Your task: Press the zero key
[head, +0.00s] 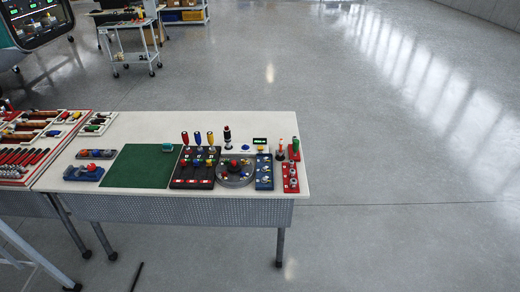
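A small device with a lit green display (260,141) stands near the back right of the white table (130,125). A yellow piece (261,149) shows just in front of the display. No key marked zero can be made out at this size. A small blue item (245,148) lies left of the display. Neither of my grippers is in view.
Screwdrivers (197,139) stand upright in a dark rack (178,183). A grey round tray (235,183), a blue block (264,184) and a red block (290,186) stand in front of the display. A green mat (140,170) lies left. Floor right of the table is clear.

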